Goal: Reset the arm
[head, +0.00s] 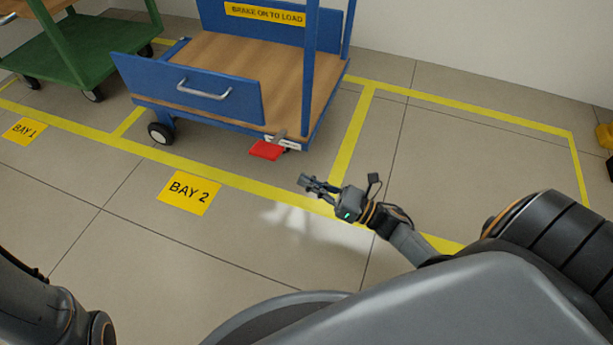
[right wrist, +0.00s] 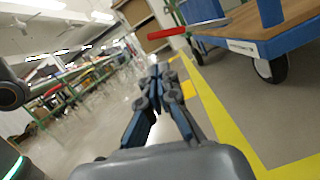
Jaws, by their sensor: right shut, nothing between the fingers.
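My right gripper (head: 317,187) is extended over the floor in front of the blue cart in the head view. In the right wrist view its fingers (right wrist: 157,85) are together and empty. It is apart from the cart and from the red brake pedal (head: 267,150), which sticks out low at the cart's front corner. The pedal also shows in the right wrist view (right wrist: 165,33), ahead of the fingertips. In the head view part of my left arm shows at the lower left; the left gripper is out of view.
The blue cart (head: 187,89) with a wooden deck stands in the yellow-lined bay behind the BAY 2 floor label (head: 189,193). A green cart (head: 92,62) stands at the upper left, near the BAY 1 label (head: 24,131).

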